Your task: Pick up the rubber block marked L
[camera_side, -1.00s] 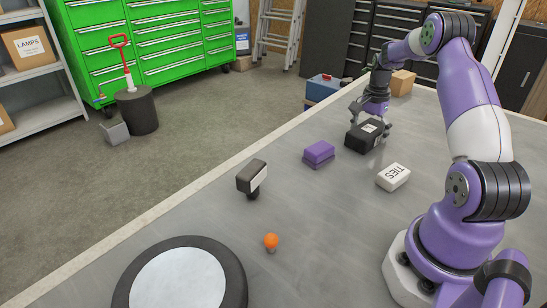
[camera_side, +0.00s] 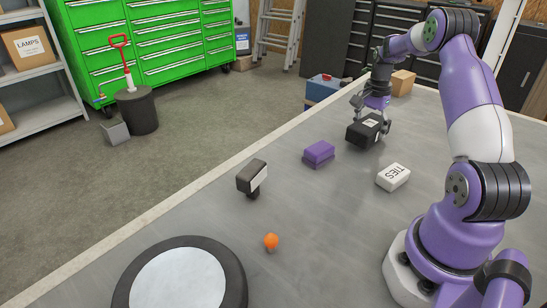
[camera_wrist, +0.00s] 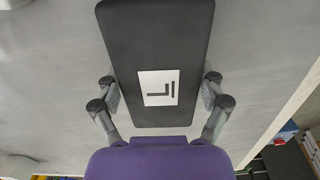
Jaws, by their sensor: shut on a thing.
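The black rubber block (camera_side: 363,135) has a white label. In the wrist view the block (camera_wrist: 155,30) shows the letter L on that label. My gripper (camera_side: 370,127) is shut on the block, and in the wrist view the fingers of my gripper (camera_wrist: 160,97) press on its two long sides. In the side view the block looks slightly tilted and just above the grey table (camera_side: 300,215). The finger on the far side is partly hidden in the side view.
A purple block (camera_side: 319,152) and a white box marked TIES (camera_side: 393,177) lie near the held block. A black lamp-like object (camera_side: 252,177), an orange knob (camera_side: 271,242) and a round dark disc (camera_side: 180,280) are nearer the camera. A cardboard box (camera_side: 402,82) stands behind.

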